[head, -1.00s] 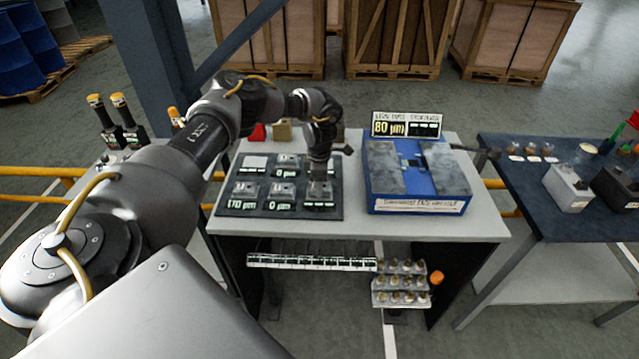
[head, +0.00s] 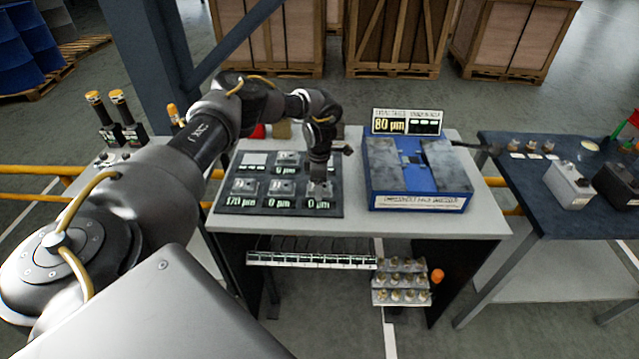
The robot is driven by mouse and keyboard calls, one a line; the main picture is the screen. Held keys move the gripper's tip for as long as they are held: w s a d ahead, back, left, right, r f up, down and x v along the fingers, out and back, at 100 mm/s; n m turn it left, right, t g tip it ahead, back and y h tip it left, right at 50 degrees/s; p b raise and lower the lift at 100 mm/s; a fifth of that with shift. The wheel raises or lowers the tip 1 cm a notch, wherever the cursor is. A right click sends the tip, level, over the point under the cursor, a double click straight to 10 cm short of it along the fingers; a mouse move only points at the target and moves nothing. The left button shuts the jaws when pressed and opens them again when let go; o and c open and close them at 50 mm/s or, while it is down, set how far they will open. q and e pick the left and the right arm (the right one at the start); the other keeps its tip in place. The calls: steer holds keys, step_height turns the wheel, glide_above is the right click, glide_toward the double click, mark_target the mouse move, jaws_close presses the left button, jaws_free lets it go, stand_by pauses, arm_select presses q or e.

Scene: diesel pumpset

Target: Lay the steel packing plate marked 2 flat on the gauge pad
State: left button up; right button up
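A black board (head: 231,209) on the left of the table holds several grey steel plates. Their green readouts show 170 µm and 0 µm. My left gripper (head: 319,183) points down at the front-right plate (head: 322,192). Its fingers are too small and dark to tell open from shut, or whether they touch that plate. The number 2 cannot be read with certainty on any plate. A blue unit (head: 418,203) with two grey slabs stands to the right, below a display (head: 406,122) reading 80 µm. I cannot tell which surface is the gauge pad. My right gripper is out of view.
Red and tan blocks (head: 281,130) stand behind the board, close to my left forearm. Bare tabletop (head: 352,222) shows along the front edge. A dark side table (head: 535,205) on the right carries a grey box (head: 568,187) and other items.

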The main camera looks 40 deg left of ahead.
arm_select(q)
step_height(320, 180, up, 11)
steer(key=b, duration=0.2)
stand_by(0.4)
step_height(320, 180, up, 6)
steer(key=p, duration=0.6)
steer(key=shift+f+p, duration=0.1)
steer(key=shift+p, duration=0.3)
steer(key=shift+a, duration=0.1)
